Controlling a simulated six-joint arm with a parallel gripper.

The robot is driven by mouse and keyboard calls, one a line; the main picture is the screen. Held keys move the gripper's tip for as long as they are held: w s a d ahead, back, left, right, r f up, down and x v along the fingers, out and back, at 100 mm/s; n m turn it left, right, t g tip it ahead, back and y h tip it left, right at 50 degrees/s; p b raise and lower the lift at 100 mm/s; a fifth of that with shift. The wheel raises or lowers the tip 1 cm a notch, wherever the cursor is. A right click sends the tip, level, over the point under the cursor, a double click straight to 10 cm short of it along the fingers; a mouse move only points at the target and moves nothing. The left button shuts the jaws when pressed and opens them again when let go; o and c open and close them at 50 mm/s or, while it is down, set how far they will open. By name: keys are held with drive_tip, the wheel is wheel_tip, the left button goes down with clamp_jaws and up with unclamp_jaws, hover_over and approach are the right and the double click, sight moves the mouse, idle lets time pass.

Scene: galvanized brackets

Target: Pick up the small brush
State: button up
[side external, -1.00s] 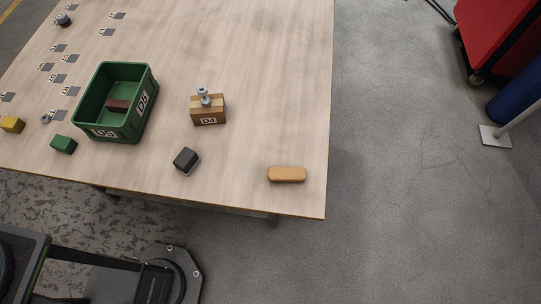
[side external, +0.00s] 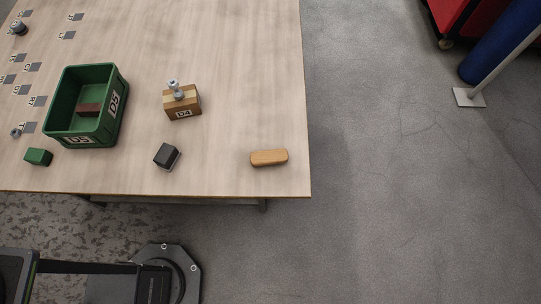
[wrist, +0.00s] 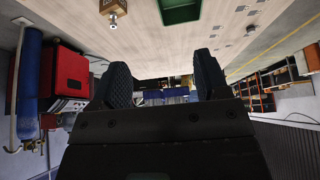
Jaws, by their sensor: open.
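A tan, rounded oblong piece (side external: 269,158), which looks like the small brush, lies flat near the table's front right corner in the side external view. No bristles can be made out. It does not show in the wrist view. My gripper (wrist: 163,70) shows in the wrist view, its two dark textured fingers apart with nothing between them. The gripper is outside the side external view, so its distance from the tan piece cannot be told.
A green bin (side external: 116,119) holds a dark red block (side external: 89,109). A wooden block marked D4 (side external: 183,103) with a metal bolt on top, a black block (side external: 166,155) and a green block (side external: 38,157) stand on the table (side external: 235,60). The table around the tan piece is clear.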

drive_tip(key=w+d+r+m+g+h, duration=0.15)
drive_tip(key=w+d+m, duration=0.35)
drive_tip(key=w+d, duration=0.5)
drive_tip(key=m+g+y, duration=0.2)
drive_tip(key=m+g, duration=0.2)
drive_tip(key=m, duration=0.7)
hover_over(262, 157)
drive_tip(key=shift+h, duration=0.25)
drive_tip(key=f, duration=3.5)
drive_tip(key=shift+s+d+f, duration=0.15)
drive_tip(key=shift+s, duration=0.15)
drive_tip(key=shift+w+a+f, duration=0.1)
drive_tip(key=shift+w+f, duration=0.1)
drive_tip(key=shift+f, duration=1.2)
drive_tip(key=shift+w+a+f, duration=0.1)
drive_tip(key=shift+w+f, duration=0.05)
drive_tip(key=shift+f, duration=1.25)
